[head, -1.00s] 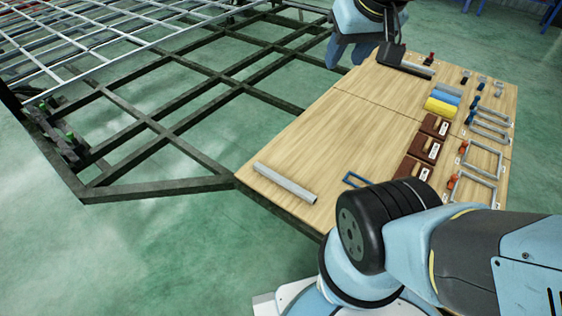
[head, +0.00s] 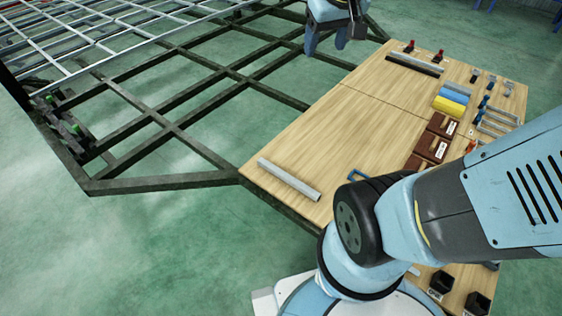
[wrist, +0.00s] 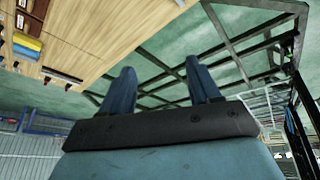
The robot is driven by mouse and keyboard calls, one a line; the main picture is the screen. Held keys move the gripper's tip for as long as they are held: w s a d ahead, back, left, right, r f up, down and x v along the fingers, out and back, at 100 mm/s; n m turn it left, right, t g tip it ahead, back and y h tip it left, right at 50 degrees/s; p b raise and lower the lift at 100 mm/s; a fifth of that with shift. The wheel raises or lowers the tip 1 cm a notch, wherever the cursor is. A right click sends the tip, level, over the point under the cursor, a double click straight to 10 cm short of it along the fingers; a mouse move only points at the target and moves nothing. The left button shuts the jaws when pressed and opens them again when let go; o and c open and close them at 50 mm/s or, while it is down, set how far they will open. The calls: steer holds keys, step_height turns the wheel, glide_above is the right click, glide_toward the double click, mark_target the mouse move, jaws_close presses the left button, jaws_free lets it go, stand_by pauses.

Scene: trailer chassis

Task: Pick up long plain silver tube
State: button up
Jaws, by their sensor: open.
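A long plain silver tube (head: 289,179) lies on the wooden table near its front left corner. Another silver tube (head: 416,63) lies at the far end of the table, beside a black bar (head: 412,66). My gripper (head: 326,48) is open and empty, beyond the table's far left edge and over the dark frame, well away from the near tube. In the wrist view my gripper's two spread fingers (wrist: 160,68) have nothing between them.
The dark chassis frame (head: 190,140) lies to the left. My arm hides the table's near right part.

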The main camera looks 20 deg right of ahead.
steer(key=w+f+n+g, duration=0.1)
steer(key=w+f, duration=0.7)
steer(key=w, duration=0.2)
steer(key=n+g, duration=0.4)
steer(key=n, duration=0.1)
glide_above(287, 176)
step_height(287, 176, down, 47)
steer(key=f, duration=0.8)
steer(key=shift+s+f, duration=0.25)
steer(key=shift+s, duration=0.15)
steer(key=shift+w+f, duration=0.15)
steer(key=shift+f, duration=1.15)
steer(key=shift+w+f, duration=0.1)
steer(key=shift+f, duration=1.2)
steer(key=shift+c, duration=0.3)
jaws_close()
